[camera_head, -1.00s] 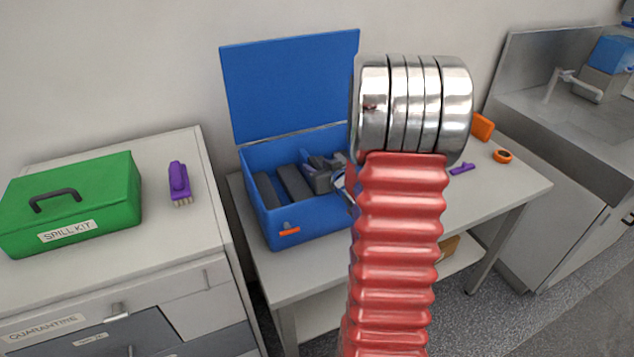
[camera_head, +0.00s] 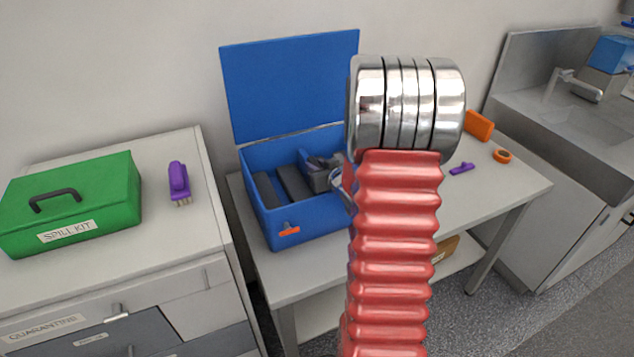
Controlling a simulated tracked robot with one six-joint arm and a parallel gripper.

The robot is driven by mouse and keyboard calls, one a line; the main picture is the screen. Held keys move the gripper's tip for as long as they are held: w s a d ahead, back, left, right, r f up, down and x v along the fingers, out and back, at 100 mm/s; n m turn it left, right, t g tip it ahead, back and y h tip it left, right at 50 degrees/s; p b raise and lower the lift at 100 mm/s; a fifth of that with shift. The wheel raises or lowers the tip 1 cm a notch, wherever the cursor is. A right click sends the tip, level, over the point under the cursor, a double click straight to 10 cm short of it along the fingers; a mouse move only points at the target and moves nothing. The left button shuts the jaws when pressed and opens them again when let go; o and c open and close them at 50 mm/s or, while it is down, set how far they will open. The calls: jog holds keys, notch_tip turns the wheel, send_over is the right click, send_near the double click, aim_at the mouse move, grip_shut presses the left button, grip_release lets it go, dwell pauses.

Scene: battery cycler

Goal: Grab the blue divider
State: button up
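An open blue box (camera_head: 262,222) stands on the table with its lid raised against the wall. A small blue piece (camera_head: 305,161) shows inside it, beside grey parts; it may be the blue divider, but I cannot tell for sure. My gripper (camera_head: 322,177) is partly in view as grey parts inside the right part of the box, close to that blue piece. My red, ribbed arm with its metal joint hides the rest of it and the box's right side. Whether the fingers are open or touch anything is too small to tell.
Dark slabs (camera_head: 292,182) stand in the box's left part. An orange latch (camera_head: 289,231) is on its front. A green spill kit (camera_head: 110,205) and a purple brush (camera_head: 179,182) are on the left cabinet. A purple item (camera_head: 462,168) and an orange ring (camera_head: 502,156) lie right.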

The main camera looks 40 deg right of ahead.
grip_shut()
jog(key=shift+r, duration=0.15)
dwell(0.4)
notch_tip(320, 180, up, 18)
dwell(0.7)
dwell(0.4)
